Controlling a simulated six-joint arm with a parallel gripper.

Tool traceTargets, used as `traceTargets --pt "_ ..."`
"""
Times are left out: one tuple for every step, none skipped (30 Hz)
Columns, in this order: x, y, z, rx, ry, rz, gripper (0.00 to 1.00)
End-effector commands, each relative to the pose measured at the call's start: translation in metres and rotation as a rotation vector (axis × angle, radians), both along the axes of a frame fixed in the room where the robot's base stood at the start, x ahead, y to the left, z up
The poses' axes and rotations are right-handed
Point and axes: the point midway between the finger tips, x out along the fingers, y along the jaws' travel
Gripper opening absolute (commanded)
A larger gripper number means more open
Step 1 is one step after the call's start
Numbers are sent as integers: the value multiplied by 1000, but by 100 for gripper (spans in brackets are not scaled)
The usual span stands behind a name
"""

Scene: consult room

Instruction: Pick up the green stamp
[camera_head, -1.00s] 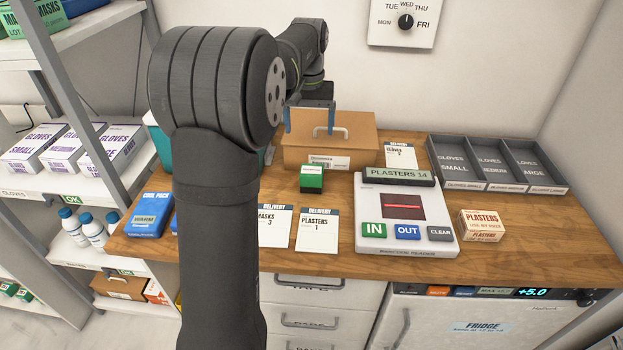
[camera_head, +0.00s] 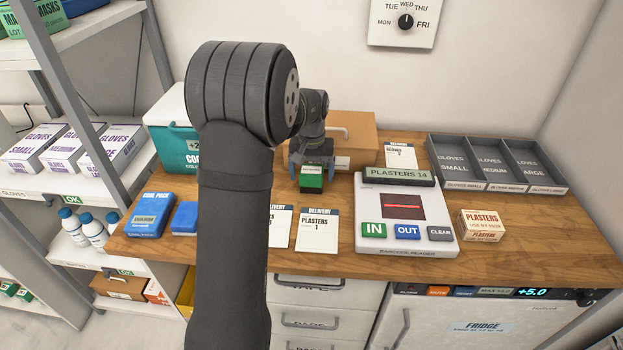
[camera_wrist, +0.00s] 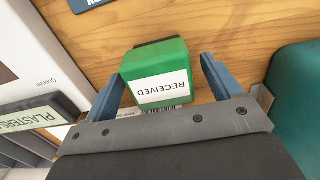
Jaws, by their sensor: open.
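The green stamp (camera_head: 311,180) stands on the wooden counter, left of the barcode reader. In the wrist view the stamp (camera_wrist: 158,65) shows a white label reading RECEIVED. My gripper (camera_head: 311,165) is at the stamp, on its far side in the head view. In the wrist view my gripper (camera_wrist: 160,75) is open, with one blue finger on each side of the stamp. Gaps show between the fingers and the stamp, the wider one on the right. In the head view my arm hides part of the counter and the fingers are hard to make out.
The barcode reader (camera_head: 404,215) stands close right of the stamp. A cardboard box (camera_head: 352,130) with a handle is behind. A teal cool box (camera_head: 175,145) is at the left. A delivery card (camera_head: 317,232) lies in front.

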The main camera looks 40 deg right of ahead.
Motion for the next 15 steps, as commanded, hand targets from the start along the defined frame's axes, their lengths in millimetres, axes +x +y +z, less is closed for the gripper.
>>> traceTargets --pt "0 0 -6 1 1 0 84" --pt "0 0 -8 2 1 0 84" --pt "0 0 -10 1 0 0 84" --pt "0 0 -11 1 1 0 84" --pt "0 0 -12 0 0 0 84" --pt "0 0 -12 0 0 0 84" --pt "0 0 -12 0 0 0 84" --pt "0 0 -11 0 0 0 84" --pt "0 0 -11 0 0 0 84" --pt "0 0 -11 0 0 0 84" --pt "0 0 -11 0 0 0 80" --pt "0 0 -11 0 0 0 72" --pt "0 0 -11 0 0 0 66" --pt "0 0 -11 0 0 0 60" --pt "0 0 -11 0 0 0 52"
